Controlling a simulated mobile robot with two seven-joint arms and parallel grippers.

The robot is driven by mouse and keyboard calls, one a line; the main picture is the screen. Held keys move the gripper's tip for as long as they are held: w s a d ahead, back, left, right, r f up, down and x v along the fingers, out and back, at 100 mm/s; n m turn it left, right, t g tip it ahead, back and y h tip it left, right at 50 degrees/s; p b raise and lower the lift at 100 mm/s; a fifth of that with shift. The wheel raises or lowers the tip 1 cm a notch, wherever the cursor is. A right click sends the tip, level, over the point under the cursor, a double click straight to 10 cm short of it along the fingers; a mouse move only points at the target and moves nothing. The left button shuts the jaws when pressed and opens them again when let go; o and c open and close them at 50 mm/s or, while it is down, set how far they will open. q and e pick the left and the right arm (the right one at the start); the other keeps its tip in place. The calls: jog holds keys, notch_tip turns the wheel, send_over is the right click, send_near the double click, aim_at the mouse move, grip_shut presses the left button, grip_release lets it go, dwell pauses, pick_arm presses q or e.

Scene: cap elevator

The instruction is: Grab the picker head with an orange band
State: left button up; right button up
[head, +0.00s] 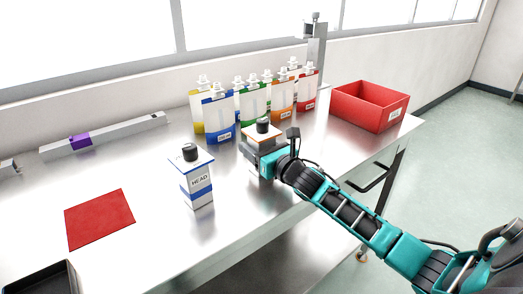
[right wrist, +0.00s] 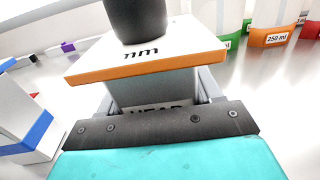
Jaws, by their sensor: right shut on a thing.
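The picker head with an orange band (head: 263,131) stands upright near the middle of the table, white with a black knob on top. In the right wrist view its white top plate with the orange edge (right wrist: 150,62) fills the middle. My right gripper (head: 260,152) comes from the right and is shut around the body of this head, below the orange band. The lower part of the head is hidden by the gripper. The left gripper is not in view.
A second head with a blue band (head: 197,184) stands to the left, apart from my right gripper. Several colored pouches (head: 221,119) stand behind. A red bin (head: 368,106) is at the back right. A red mat (head: 99,219) and a black tray (head: 40,287) lie front left.

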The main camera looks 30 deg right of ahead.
jog(key=shift+r, duration=0.1)
jog(key=shift+c, duration=1)
jog(key=shift+r, duration=0.1)
jog(key=shift+r, duration=0.25)
notch_tip(320, 180, up, 19)
jog(key=p, duration=0.3)
jog(key=shift+r, duration=0.15)
